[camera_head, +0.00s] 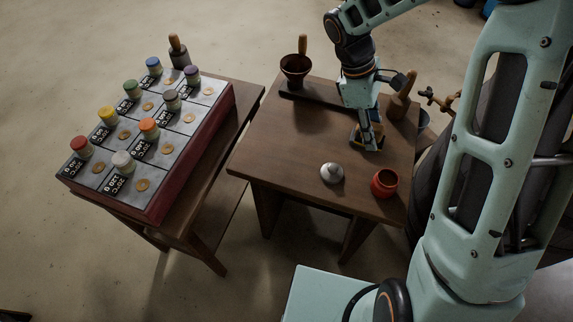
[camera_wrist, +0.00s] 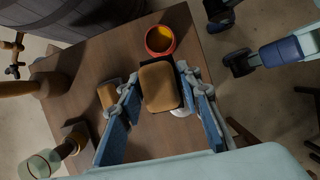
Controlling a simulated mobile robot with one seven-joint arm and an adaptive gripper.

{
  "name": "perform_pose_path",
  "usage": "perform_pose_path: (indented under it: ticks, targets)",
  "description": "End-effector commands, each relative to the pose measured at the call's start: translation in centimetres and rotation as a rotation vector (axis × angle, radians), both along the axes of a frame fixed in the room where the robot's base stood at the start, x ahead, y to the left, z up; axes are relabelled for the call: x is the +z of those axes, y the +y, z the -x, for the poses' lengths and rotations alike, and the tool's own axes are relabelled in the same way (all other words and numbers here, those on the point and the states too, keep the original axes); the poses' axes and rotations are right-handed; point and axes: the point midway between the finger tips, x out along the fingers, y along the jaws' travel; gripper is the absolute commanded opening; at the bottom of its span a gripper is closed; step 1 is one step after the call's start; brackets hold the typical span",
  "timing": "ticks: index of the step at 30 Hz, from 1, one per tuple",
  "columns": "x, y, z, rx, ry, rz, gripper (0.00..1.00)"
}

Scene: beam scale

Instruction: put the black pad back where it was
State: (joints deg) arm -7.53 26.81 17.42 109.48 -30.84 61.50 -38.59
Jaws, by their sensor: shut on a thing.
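My gripper (camera_head: 367,140) points down over the right part of the small brown table. It is shut on the black pad (camera_head: 355,137), which shows a dark edge and a yellowish part between the fingers. In the wrist view the fingers (camera_wrist: 160,88) stand on both sides of it. There, a tan rounded block (camera_wrist: 160,87) with a dark rim, seemingly the pad's back, covers most of it. The pad is at or close to the tabletop; I cannot tell whether it touches.
A red pot (camera_head: 384,183) and a grey knobbed lid (camera_head: 332,173) stand in front of my gripper. A dark bowl (camera_head: 296,66) with a wooden handle stands behind. The left table holds a sloped rack (camera_head: 160,200) of jars. The tabletop's left part (camera_head: 285,140) is clear.

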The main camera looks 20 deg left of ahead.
Motion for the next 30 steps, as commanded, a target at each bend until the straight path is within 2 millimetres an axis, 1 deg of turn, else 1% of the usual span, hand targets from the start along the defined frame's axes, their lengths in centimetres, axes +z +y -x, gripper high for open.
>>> perform_pose_path:
  ticks: [1, 6, 9, 12, 15, 18, 21, 26, 29, 30]
  targets:
    - [-1.1, 0.9, 0.5, 0.163, -0.002, 0.003, 0.13]
    - [-2.5, 3.6, 1.7, 0.688, -0.002, 0.003, 0.13]
    - [-3.2, 5.0, 2.5, 0.958, -0.004, 0.003, 0.13]
    - [-3.8, 6.2, 3.4, 1.190, -0.002, 0.003, 0.13]
    - [-4.2, 7.2, 4.1, 1.368, -0.001, 0.002, 0.13]
    - [-4.5, 8.0, 4.7, 1.493, 0.000, 0.001, 0.13]
    - [-4.7, 8.4, 5.1, 1.574, 0.001, 0.000, 0.13]
    - [-4.9, 9.1, 5.2, 1.637, -0.001, 0.002, 0.13]
    - [-5.8, 10.3, 4.6, 1.647, 0.000, 0.001, 0.13]
    - [-6.3, 11.1, 4.3, 1.648, 0.001, 0.000, 0.13]
